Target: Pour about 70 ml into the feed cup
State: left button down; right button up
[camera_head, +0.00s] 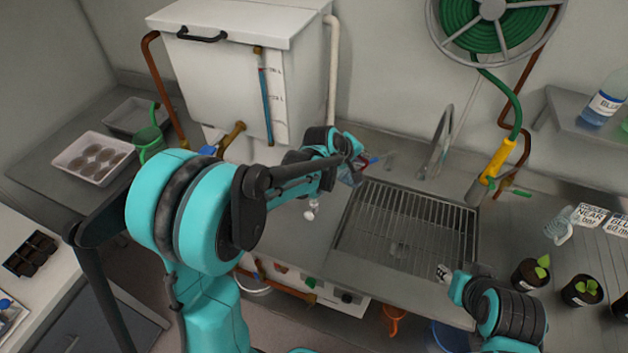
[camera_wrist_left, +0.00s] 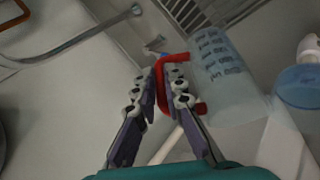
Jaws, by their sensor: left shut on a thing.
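My left gripper (camera_head: 352,165) is at the left edge of the sink. In the left wrist view its fingers (camera_wrist_left: 160,88) are closed on a red handle (camera_wrist_left: 172,62). Beside the handle is a clear vessel with printed marks (camera_wrist_left: 222,68), which looks like a measuring jug; in the head view the gripper mostly hides it. Its liquid level cannot be read. A clear cup (camera_head: 559,229) stands at the right near the label cards; I cannot tell whether it is the feed cup. My right gripper (camera_head: 446,276) is low at the sink's front right corner, its fingers too small to read.
The sink (camera_head: 405,225) has a wire rack and a curved tap (camera_head: 436,145). A white tank (camera_head: 235,75) with a level gauge stands behind my left arm. Potted seedlings (camera_head: 530,273) are at the right. A yellow hose nozzle (camera_head: 497,160) hangs behind the sink.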

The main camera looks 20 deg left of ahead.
pick_arm(q)
jog(key=shift+d+f, duration=0.1)
dwell(0.3)
jog(key=shift+w+d+f+g+y, duration=0.2)
jog(key=shift+d+f+g+y, duration=0.1)
jog(key=shift+f, duration=0.1)
jog(key=w+d+f+m+g+y+b, duration=0.1)
jog(key=w+d+f+g+y+b, duration=0.1)
jog(key=w+d+f+g+y, duration=0.1)
jog(key=shift+w+d+f+m+g+y, duration=0.25)
jog(key=shift+d+f+m+g+y, duration=0.2)
jog(key=shift+d+f+y, duration=1)
jog(key=shift+a+r+y, duration=0.25)
